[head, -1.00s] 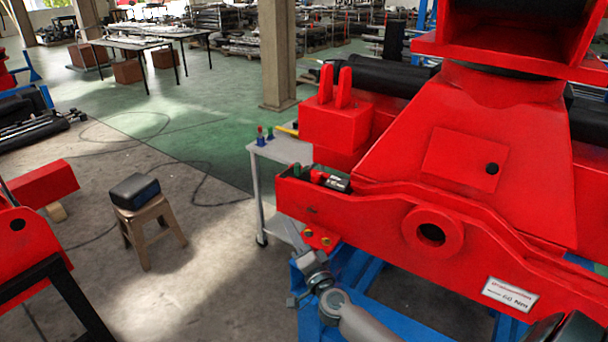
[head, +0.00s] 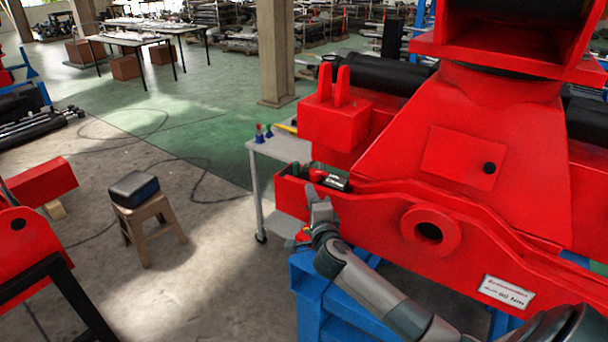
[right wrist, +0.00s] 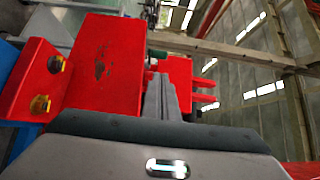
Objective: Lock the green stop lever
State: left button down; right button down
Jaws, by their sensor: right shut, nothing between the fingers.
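My right gripper (head: 313,193) points up in front of the red arm's end, just below and right of the green lever. Its fingers (right wrist: 159,82) are together and empty. I cannot tell whether they touch anything. My left gripper is out of view.
A grey trolley (head: 282,148) with small red and blue items stands behind the arm's end. A blue stand (head: 325,292) is below. A stool (head: 150,225) stands on open floor.

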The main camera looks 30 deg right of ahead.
jog(key=p+x, duration=0.1)
jog(key=x, duration=0.9)
jog(key=shift+p, duration=0.35)
